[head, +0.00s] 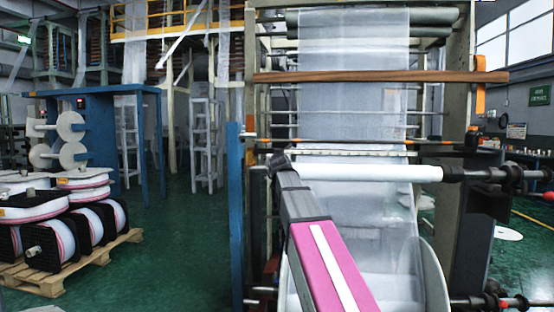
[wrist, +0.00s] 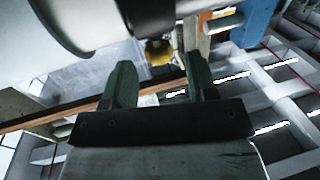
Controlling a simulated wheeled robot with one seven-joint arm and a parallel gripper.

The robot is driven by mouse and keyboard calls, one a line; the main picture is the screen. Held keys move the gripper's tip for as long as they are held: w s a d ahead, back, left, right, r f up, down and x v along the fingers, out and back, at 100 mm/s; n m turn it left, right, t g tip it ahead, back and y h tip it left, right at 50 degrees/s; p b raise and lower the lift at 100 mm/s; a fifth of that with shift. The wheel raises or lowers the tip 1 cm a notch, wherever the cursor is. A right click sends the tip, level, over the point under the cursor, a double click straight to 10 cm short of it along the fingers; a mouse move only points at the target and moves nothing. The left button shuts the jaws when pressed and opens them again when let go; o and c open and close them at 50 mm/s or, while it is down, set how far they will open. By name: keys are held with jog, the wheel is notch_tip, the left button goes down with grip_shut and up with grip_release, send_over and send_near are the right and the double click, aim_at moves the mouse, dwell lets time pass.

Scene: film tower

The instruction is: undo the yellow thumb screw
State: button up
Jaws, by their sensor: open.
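The yellow thumb screw (wrist: 158,51) shows in the wrist view as a small knob at the edge of a black collar (wrist: 147,14) at the end of a white roller. My gripper (wrist: 159,80) is open, its two dark green fingers spread apart with nothing between them. The screw appears in the gap between the fingers, beyond the tips and apart from them. I cannot tell the exact distance. In the head view my pink and grey arm reaches up to the left part of the white roller (head: 385,172). The screw and my gripper cannot be made out there.
A blue post (head: 236,215) stands left of the arm; blue also shows in the wrist view (wrist: 262,20). A pallet (head: 75,268) with reels stands left. Green floor (head: 180,245) between is clear.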

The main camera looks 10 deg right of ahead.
jog(key=s, duration=0.5)
jog(key=shift+s+a, duration=0.2)
jog(key=shift+a, duration=0.1)
jog(key=w+m+h, duration=0.1)
jog(key=w+h, duration=0.1)
jog(key=w, duration=0.1)
jog(key=w+d+m+g+h, duration=0.1)
jog(key=w+m+h, duration=0.1)
jog(key=w, duration=0.2)
jog(key=w+d+m+g+h, duration=0.1)
jog(key=w+h, duration=0.1)
jog(key=w, duration=0.1)
jog(key=shift+w+h, duration=0.3)
jog(key=shift+w, duration=0.05)
dwell(0.4)
jog(key=c, duration=0.9)
